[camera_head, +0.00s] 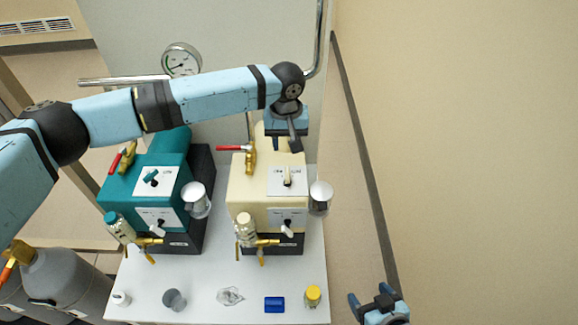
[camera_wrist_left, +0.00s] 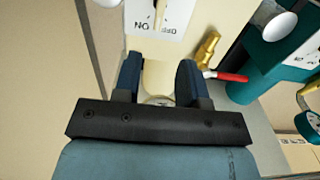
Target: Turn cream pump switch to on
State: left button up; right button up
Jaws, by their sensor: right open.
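The cream pump (camera_head: 240,190) stands on the white table. Its switch (camera_head: 287,178) is a small pale lever on a white label plate on its top. The lever also shows at the upper edge of the left wrist view (camera_wrist_left: 158,14), beside lettering; I cannot tell its setting. My left gripper (camera_head: 288,143) is above the back of the cream pump, behind the switch and apart from it. In the left wrist view its fingers (camera_wrist_left: 159,82) are spread, with only the cream body seen beyond them. My right gripper (camera_head: 368,295) is open and empty at the lower right, off the table.
A teal pump (camera_head: 118,186) stands to the left. Glass vessels and brass valves with red handles (camera_head: 232,148) flank the pumps. Small items, including a blue block (camera_head: 274,304) and a yellow-capped jar (camera_head: 312,296), line the table's (camera_head: 200,275) front. A gauge (camera_head: 181,60) is behind.

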aim_at(287, 170)
pick_arm(q)
notch_tip(287, 170, down, 10)
jog(key=shift+d+r+p, duration=0.1)
jog(key=shift+p, duration=0.3)
jog(key=shift+c, duration=0.2)
grip_shut()
